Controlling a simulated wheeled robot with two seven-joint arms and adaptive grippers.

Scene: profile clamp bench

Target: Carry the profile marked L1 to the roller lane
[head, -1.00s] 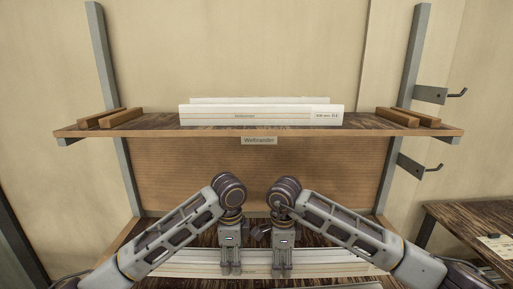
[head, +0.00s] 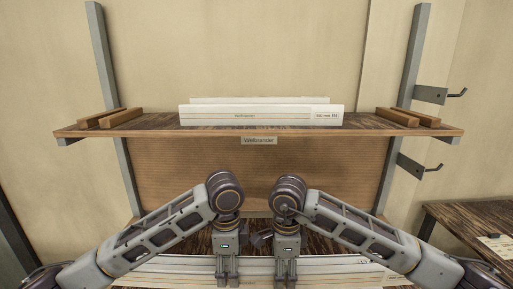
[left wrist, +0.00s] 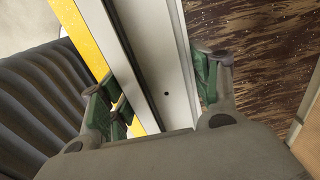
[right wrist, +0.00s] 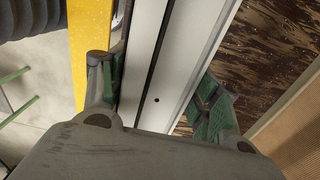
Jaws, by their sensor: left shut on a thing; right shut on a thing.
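A long white profile (head: 180,270) lies across the bottom of the head view, with a small mark near its right end that I cannot read as L1. My left gripper (head: 227,280) and my right gripper (head: 286,280) are both shut on it, side by side near its middle. In the left wrist view the profile (left wrist: 160,60) runs between green-padded fingers. The right wrist view shows the profile (right wrist: 165,70) between the fingers too, with a small dark hole. I cannot tell whether it is clear of the wood below.
An upper shelf (head: 160,129) holds white lengths (head: 245,115) and wooden blocks (head: 100,117). Metal hooks (head: 432,168) stick out at the right upright. A dark wooden table (head: 460,220) stands at the right. A yellow strip (right wrist: 88,45) runs alongside the profile.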

